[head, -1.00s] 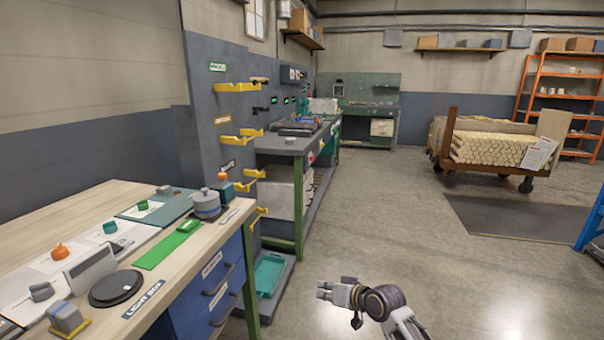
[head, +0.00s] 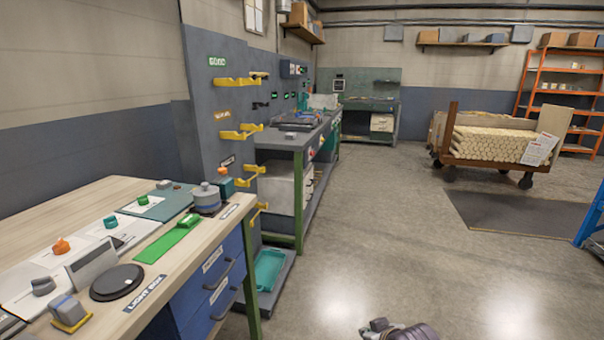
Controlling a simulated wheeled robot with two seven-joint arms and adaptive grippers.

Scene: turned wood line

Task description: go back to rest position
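One of my arms shows only as a dark wrist part (head: 400,330) at the bottom edge of the head view, right of centre, over bare floor. Its gripper fingers cannot be made out clearly. It comes in from the right side, so I take it as my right arm. It is well apart from the workbench (head: 60,205) on the left. My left arm and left gripper are out of the picture.
The bench holds a black disc (head: 117,283), a green mat (head: 167,246), a grey pot (head: 206,197) and small knobs. A teal tray (head: 268,270) sits low beside it. A log cart (head: 495,145) stands far right. The concrete floor ahead is clear.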

